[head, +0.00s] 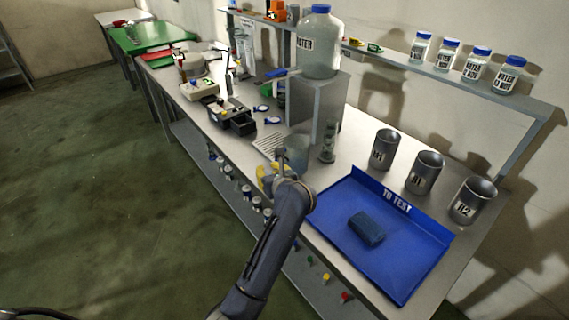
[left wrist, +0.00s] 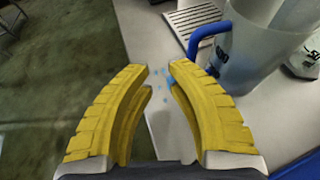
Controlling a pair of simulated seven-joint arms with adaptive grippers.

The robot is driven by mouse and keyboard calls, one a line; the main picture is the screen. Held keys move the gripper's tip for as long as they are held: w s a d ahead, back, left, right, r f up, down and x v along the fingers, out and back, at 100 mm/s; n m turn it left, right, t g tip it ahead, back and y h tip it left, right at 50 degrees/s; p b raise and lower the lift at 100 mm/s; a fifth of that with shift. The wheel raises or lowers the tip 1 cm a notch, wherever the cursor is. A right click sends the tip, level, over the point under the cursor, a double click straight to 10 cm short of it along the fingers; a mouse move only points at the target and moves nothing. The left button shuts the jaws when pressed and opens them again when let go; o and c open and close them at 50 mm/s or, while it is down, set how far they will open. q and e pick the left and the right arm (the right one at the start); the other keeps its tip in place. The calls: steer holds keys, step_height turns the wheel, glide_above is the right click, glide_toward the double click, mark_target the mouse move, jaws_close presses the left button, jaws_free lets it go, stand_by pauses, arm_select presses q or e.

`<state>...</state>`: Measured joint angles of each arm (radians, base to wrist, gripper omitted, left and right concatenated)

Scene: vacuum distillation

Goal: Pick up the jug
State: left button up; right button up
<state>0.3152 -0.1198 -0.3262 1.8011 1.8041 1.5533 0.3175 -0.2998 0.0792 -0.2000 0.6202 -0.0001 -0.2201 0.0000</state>
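The jug is a grey, translucent vessel (head: 294,152) on the bench, in front of the grey stand and partly hidden behind my left arm. In the left wrist view the jug (left wrist: 250,48) is at the upper right, with a blue handle (left wrist: 204,38) on its left side. My left gripper (head: 264,174) has yellow fingers beside the jug, on its near left side. In the left wrist view the gripper (left wrist: 166,78) is open, with nothing held between the fingers. The handle is just beyond the right fingertip; I cannot tell whether they touch. My right gripper is not in view.
A large water bottle (head: 319,45) stands on the grey stand (head: 318,108) behind the jug. A metal drain grate (head: 268,147) lies left of it. A blue tray (head: 405,262) holding a dark blue block (head: 366,228) is at the right, with metal cups (head: 425,172) behind it.

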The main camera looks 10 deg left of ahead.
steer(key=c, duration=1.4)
